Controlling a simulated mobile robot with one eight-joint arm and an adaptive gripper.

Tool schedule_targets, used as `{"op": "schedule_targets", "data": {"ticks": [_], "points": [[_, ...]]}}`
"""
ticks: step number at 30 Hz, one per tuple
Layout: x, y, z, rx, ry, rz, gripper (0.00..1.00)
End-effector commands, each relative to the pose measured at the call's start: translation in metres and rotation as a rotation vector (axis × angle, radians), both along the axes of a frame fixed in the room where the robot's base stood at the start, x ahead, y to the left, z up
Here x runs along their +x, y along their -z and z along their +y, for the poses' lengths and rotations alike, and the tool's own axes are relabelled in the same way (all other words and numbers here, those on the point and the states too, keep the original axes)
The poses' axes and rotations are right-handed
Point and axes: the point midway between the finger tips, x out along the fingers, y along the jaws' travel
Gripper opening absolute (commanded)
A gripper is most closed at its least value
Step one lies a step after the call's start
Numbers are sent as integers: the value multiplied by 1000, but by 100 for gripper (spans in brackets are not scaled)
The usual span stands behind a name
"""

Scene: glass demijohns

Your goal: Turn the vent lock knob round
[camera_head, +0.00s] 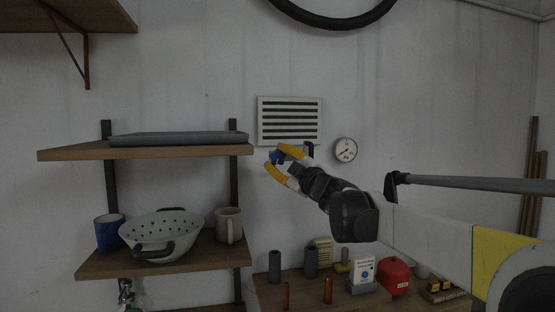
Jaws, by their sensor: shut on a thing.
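The white vent (290,121) with dark horizontal slats is on the wall, right of the shelves. A small blue knob (277,157) shows just below the vent's lower edge. My gripper (275,160), with yellow fingers, reaches in from the right and is shut on the blue knob. One finger is above and right of the knob, the other below it. The fingers hide part of the knob, and its exact turn angle cannot be told. A dark bracket-like piece (309,149) sits at the vent's lower right, partly behind the gripper.
A round white gauge (345,150) is on the wall right of the vent. The upper shelf (70,152) ends close left of my gripper. The lower shelf (95,269) holds a colander (160,236), a blue cup (109,233) and a mug (229,225). A cluttered bench (266,296) stands below.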

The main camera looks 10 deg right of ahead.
Motion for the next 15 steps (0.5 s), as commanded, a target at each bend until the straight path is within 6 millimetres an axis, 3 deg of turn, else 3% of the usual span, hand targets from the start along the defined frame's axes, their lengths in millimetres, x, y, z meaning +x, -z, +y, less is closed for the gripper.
{"op": "schedule_targets", "data": {"ticks": [15], "points": [[0, -1, 0, -134, -1, -1, 9]]}}
